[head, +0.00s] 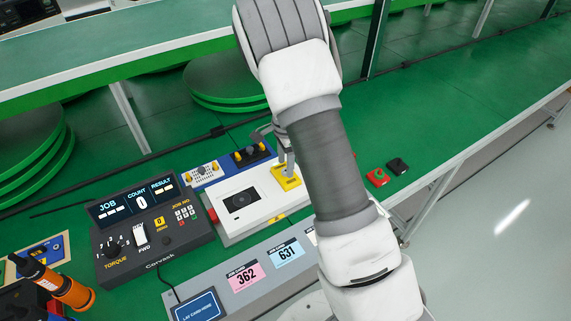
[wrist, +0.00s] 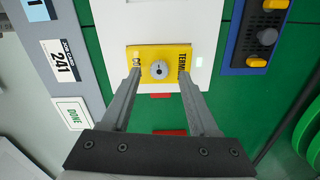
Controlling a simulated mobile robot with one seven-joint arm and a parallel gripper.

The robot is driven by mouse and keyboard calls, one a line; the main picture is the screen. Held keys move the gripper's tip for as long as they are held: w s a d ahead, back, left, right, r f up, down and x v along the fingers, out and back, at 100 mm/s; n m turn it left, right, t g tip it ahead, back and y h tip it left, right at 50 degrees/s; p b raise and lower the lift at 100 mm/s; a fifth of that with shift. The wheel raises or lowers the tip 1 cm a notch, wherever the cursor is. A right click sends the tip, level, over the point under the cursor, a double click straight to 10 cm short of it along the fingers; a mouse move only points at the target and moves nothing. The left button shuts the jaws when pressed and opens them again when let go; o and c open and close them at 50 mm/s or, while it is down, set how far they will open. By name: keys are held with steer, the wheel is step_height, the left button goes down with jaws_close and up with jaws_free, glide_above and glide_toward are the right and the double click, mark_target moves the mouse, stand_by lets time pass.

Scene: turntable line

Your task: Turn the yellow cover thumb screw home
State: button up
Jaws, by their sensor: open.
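The yellow cover (wrist: 178,55) lies on a white unit (wrist: 112,20) and also shows in the head view (head: 287,180). Its thumb screw (wrist: 159,70) is a grey round knob with a dark centre, in the middle of the cover. My gripper (wrist: 161,83) is open, with one finger to each side of the screw in the wrist view. I cannot tell how far the fingertips are above the cover. In the head view my arm hides part of the white unit and most of my gripper.
A dark controller (head: 150,225) reading count 0 stands left of the white unit. A grey strip with job cards (head: 243,277) runs along the front. A blue block with knobs (head: 250,155) is behind. Red and black buttons (head: 377,177) sit to the right.

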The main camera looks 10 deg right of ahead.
step_height(320, 180, up, 16)
steer(key=p, duration=0.1)
steer(key=shift+r, duration=0.15)
stand_by(0.4)
steer(key=s+r+n+t+y, duration=0.1)
steer(key=s+r+n+t, duration=0.1)
steer(key=s+r+n, duration=0.75)
steer(key=s+r+n+t, duration=0.1)
steer(key=s+r+n, duration=0.1)
steer(key=s, duration=0.6)
steer(key=s+r+n+t+h, duration=0.1)
steer(key=s+n, duration=0.3)
steer(key=s, duration=0.5)
steer(key=shift+s+r+t, duration=0.3)
steer(key=shift+r+t, duration=0.5)
steer(key=shift+r, duration=0.05)
